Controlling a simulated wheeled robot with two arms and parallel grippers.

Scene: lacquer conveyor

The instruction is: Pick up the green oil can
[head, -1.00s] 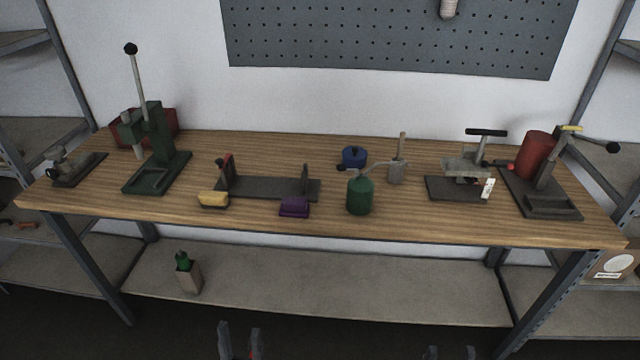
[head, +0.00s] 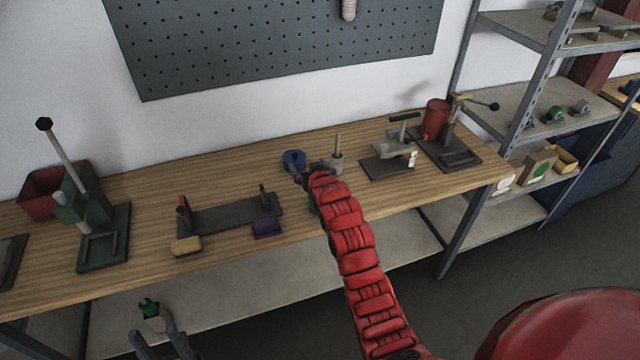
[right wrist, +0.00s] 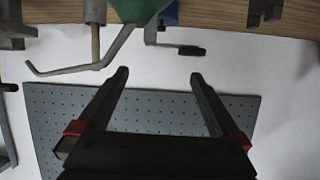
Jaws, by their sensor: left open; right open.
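The green oil can (head: 312,204) stands on the wooden bench, mostly hidden behind my red right arm in the head view. In the right wrist view, which is upside down, its green body (right wrist: 138,8) shows at the top edge, with a thin bent grey spout beside it. My right gripper (right wrist: 158,76) is open; its two fingers point toward the can with nothing between them. In the head view the right gripper (head: 311,174) is over the can's place, partly hidden. My left gripper (head: 160,342) is open and low, in front of the bench.
A blue can (head: 293,160) and a grey pot with a brown rod (head: 337,161) stand close behind. A grey clamp (head: 392,150) sits right. The bench's front middle is clear.

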